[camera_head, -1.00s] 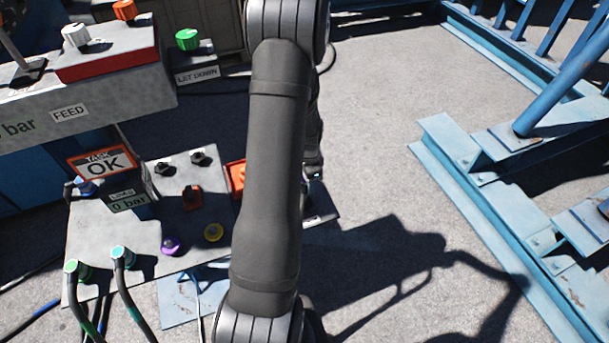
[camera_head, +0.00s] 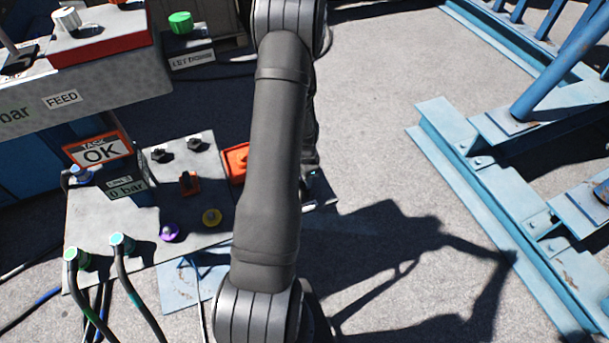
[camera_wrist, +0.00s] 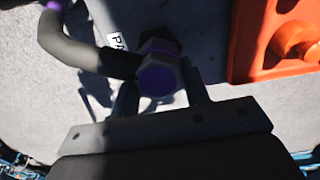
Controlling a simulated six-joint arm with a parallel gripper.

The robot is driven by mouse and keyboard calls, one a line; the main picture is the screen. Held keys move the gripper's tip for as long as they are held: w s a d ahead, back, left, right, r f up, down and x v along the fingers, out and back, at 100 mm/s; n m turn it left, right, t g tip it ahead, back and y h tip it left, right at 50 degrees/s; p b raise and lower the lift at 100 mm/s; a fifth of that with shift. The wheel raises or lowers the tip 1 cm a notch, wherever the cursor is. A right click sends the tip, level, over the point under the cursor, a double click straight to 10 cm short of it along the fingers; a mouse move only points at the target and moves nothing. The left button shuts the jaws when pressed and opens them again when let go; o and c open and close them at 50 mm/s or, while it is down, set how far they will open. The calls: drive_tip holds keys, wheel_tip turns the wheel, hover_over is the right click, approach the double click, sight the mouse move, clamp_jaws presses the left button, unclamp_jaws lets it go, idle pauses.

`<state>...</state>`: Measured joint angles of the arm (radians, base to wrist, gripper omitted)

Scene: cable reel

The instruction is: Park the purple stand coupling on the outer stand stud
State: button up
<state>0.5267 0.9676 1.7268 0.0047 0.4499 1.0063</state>
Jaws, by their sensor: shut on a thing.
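The purple stand coupling (camera_wrist: 158,76) is a hex-shaped fitting with a purple end and a dark hose (camera_wrist: 75,45) leading off to the left. My gripper (camera_wrist: 158,92) is shut on it, one finger on each side. In the wrist view they are over a pale grey surface near a partly covered label (camera_wrist: 117,41) starting "PA". No stand stud can be made out clearly; whether the coupling touches one cannot be told. In the head view my arm hides the gripper and coupling.
An orange block (camera_wrist: 275,40) with a round knob is close right of the coupling; orange also shows beside my arm in the head view (camera_head: 236,160).

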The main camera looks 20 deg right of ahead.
drive_tip(key=shift+f, duration=0.45)
idle(0.3)
drive_tip(key=o, duration=1.2)
drive_tip(key=shift+o, duration=0.2)
drive_tip(key=shift+r, duration=0.15)
wheel_tip(320, 180, up, 17)
